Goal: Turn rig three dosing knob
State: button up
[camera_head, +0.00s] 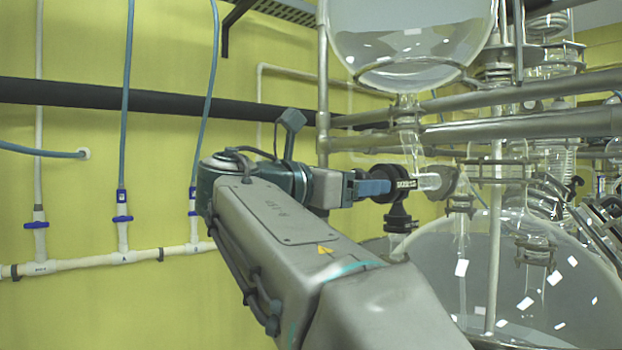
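A black dosing knob with pale lettering (405,184) sits on a glass fitting below the large glass vessel (410,40). A clear glass stub (428,182) sticks out to its right. My gripper (376,188) reaches in from the left, its blue-grey fingers level with the knob. The fingertips overlap the knob's left side in this view; I cannot tell whether they touch it or are closed on it. My arm comes up from the bottom and hides the area below and left of the knob.
Metal frame rails (520,126) run across behind and right of the knob. A large round glass vessel (420,270) stands below right. A black wall pipe (100,94) and white pipes with blue valves (122,219) line the yellow wall at left.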

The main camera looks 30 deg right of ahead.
jog(key=shift+d, duration=0.4)
jog(key=c, duration=1)
